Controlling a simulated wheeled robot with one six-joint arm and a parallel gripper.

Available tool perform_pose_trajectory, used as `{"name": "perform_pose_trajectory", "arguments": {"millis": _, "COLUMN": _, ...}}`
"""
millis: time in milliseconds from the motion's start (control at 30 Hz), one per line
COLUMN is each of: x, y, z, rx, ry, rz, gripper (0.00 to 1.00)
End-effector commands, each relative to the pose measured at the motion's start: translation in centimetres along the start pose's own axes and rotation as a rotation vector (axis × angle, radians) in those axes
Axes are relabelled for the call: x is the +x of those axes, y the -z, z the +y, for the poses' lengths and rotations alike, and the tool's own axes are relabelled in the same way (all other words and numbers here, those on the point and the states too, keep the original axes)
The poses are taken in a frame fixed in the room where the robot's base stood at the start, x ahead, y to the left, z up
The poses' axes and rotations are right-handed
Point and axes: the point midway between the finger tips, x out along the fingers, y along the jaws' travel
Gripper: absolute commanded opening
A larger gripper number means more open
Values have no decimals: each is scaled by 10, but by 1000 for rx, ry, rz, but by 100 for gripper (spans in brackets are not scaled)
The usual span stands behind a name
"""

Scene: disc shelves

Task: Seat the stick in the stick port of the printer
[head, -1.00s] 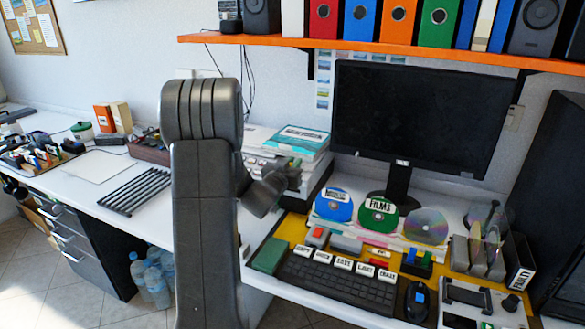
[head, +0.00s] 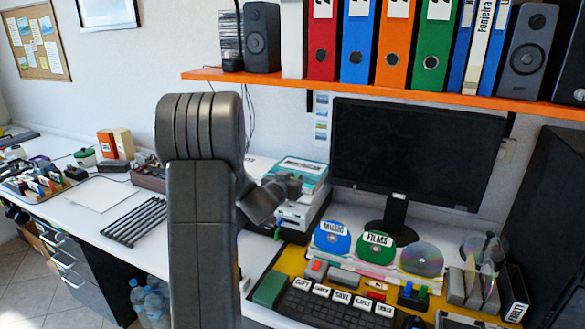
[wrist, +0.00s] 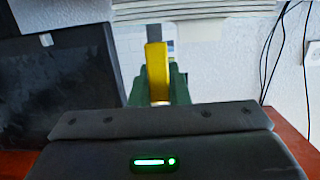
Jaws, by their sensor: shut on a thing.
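In the wrist view a yellow stick (wrist: 157,72) stands between the green fingers of my gripper (wrist: 158,80), which is shut on it. The stick's grey far end points up the picture, toward pale stacked layers at the top edge. In the head view the printer (head: 296,212) stands left of the monitor, with a teal-covered stack on top. My arm covers part of its left side, and my wrist is in front of it. The stick cannot be made out in the head view. I cannot make out the stick port in either view.
The monitor (head: 415,155) stands right of the printer, under an orange shelf (head: 400,92) of binders. Discs, a keyboard (head: 335,308) and small blocks lie on the yellow mat in front. A black rack (head: 135,222) lies on the desk to the left.

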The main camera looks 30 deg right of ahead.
Motion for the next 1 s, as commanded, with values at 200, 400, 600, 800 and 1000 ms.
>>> {"name": "perform_pose_trajectory", "arguments": {"millis": 200, "x": 5, "y": -16, "z": 0, "rx": 0, "ry": -1, "rz": -72, "gripper": 0}}
{"name": "perform_pose_trajectory", "arguments": {"millis": 400, "x": 7, "y": -27, "z": 0, "rx": 0, "ry": -1, "rz": -108, "gripper": 0}}
{"name": "perform_pose_trajectory", "arguments": {"millis": 600, "x": 8, "y": -32, "z": 0, "rx": 1, "ry": -1, "rz": -118, "gripper": 0}}
{"name": "perform_pose_trajectory", "arguments": {"millis": 800, "x": 8, "y": -32, "z": 0, "rx": 1, "ry": -1, "rz": -117, "gripper": 0}}
{"name": "perform_pose_trajectory", "arguments": {"millis": 1000, "x": 8, "y": -31, "z": 0, "rx": 1, "ry": 0, "rz": -117, "gripper": 0}}
